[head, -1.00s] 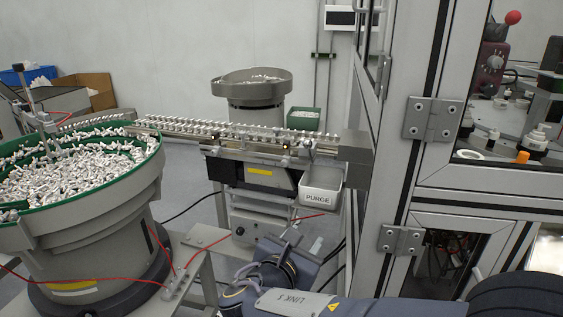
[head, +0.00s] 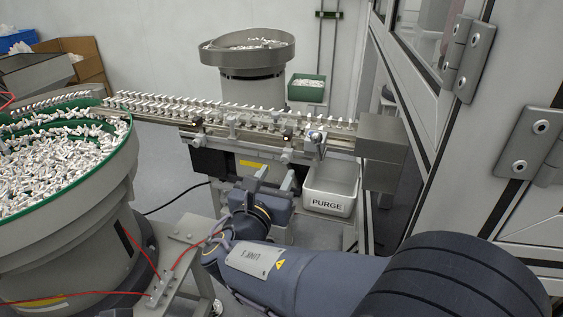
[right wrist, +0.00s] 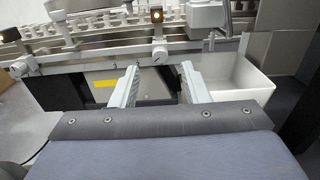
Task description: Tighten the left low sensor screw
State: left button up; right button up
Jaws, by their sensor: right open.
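The feed rail (head: 235,118) carries a row of white parts and two small sensors with orange lights. The left sensor (head: 198,122) has a small round screw (head: 196,141) below it; a pale round screw at lower left also shows in the right wrist view (right wrist: 18,69). A second round screw (head: 286,156) sits under the right sensor; it shows in the right wrist view (right wrist: 159,55) just beyond the fingertips, between them. My right gripper (head: 275,176) is open and empty, below and in front of the rail. Its fingers show in the right wrist view (right wrist: 159,72). My left gripper is out of view.
A PURGE bin (head: 331,190) hangs right of my right gripper, under the rail's end block (head: 382,150). A bowl feeder (head: 60,215) stands left, another (head: 247,75) behind. The framed cell wall (head: 470,150) stands right. Red hoses run at lower left.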

aim_at(284, 160)
jog(key=shift+x, duration=2.35)
jog(key=shift+c, duration=0.4)
grip_shut()
